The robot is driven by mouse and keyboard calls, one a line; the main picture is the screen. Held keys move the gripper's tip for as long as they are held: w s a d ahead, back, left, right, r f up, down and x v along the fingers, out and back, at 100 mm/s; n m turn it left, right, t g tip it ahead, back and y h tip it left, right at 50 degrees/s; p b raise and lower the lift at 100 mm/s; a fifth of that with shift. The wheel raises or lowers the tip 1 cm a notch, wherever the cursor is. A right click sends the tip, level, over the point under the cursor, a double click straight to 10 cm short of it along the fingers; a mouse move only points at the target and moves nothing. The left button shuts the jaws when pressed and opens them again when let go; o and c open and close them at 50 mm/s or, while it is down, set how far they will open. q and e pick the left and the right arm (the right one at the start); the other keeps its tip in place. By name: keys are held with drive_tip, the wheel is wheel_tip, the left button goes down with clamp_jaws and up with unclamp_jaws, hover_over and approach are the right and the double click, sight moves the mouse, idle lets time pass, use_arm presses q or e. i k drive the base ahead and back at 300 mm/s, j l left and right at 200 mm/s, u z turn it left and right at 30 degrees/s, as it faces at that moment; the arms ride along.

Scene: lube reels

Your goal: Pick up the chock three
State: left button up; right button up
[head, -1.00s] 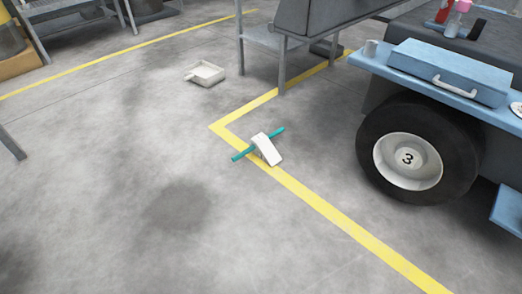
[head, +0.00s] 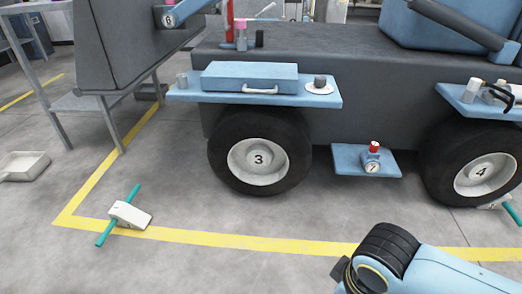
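A white wedge-shaped chock (head: 131,214) with a teal bar (head: 117,216) across it lies on the floor by the yellow line, at the lower left of the head view. It stands apart from the wheel marked 3 (head: 259,160); any number on the chock is too small to read. Another white chock (head: 492,202) sits against the wheel marked 4 (head: 480,173) at the right edge. Part of my own blue arm shows at the bottom right. Neither of my grippers is in view.
A shallow pale tray (head: 24,167) lies on the floor at the far left. A grey metal stand (head: 99,108) stands behind the chock. A blue step (head: 366,160) holding a gauge juts out between the wheels. The floor in front of the yellow line is mostly clear.

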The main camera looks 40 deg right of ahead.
sight(122, 214)
drive_tip(key=i+j+u, duration=0.1)
drive_tip(key=i, duration=0.5)
drive_tip(key=i+j, duration=0.25)
drive_tip(key=i, duration=0.35)
drive_tip(key=i+j+u, duration=0.15)
drive_tip(key=i, duration=0.4)
